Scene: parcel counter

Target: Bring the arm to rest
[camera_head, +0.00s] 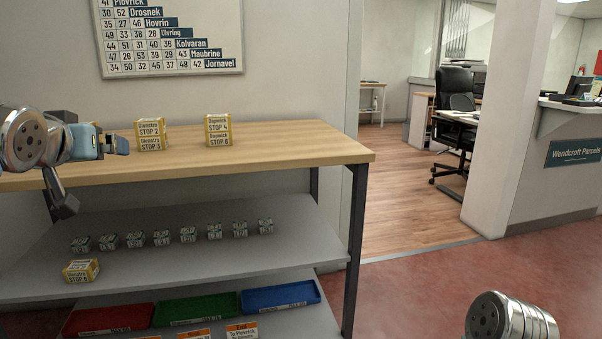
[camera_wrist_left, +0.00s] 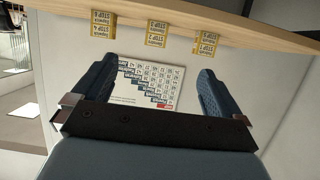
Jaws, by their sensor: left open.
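My left gripper (camera_head: 95,172) is open and empty at the left of the head view, in front of the wooden counter's left part. In the left wrist view its two dark fingers stand wide apart (camera_wrist_left: 155,78) with only the wall chart behind the gap. My right arm's silver link (camera_head: 510,318) shows at the bottom right; its gripper is out of view.
Yellow box stacks (camera_head: 150,135) (camera_head: 217,130) stand on the wooden counter (camera_head: 290,145); the wrist view shows a third stack (camera_wrist_left: 205,43). The grey shelf (camera_head: 200,262) below holds small grey items and a yellow box (camera_head: 81,270). The counter's right part is clear.

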